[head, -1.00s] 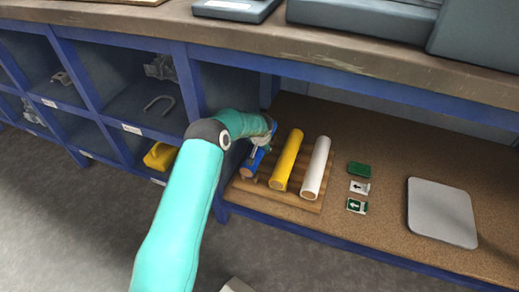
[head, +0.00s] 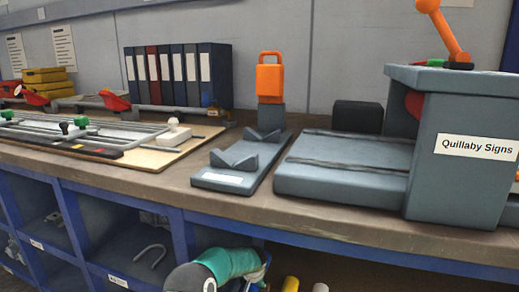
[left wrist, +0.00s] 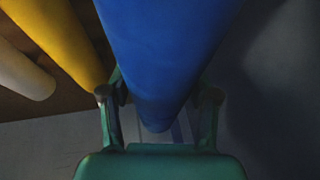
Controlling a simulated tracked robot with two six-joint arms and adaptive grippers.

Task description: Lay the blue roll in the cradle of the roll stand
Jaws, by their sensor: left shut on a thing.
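The roll stand (head: 215,178) is a grey base on the bench top, with V-shaped supports (head: 236,158) forming its cradle. The cradle is empty. My left gripper (left wrist: 158,97) is shut on the blue roll (left wrist: 160,45), with one finger on each side of it in the left wrist view. In the head view my left gripper (head: 258,278) is low at the bottom edge, below the bench top. Only a sliver of blue shows by it there, so I cannot tell how high the roll is held. My right gripper is not in view.
A yellow roll (head: 290,284) and a white roll (head: 320,287) are at the bottom edge, below the bench. A grey machine (head: 455,150) stands right of the stand. A jig board (head: 150,155) lies left of it. The bench's front edge (head: 330,228) lies above my gripper.

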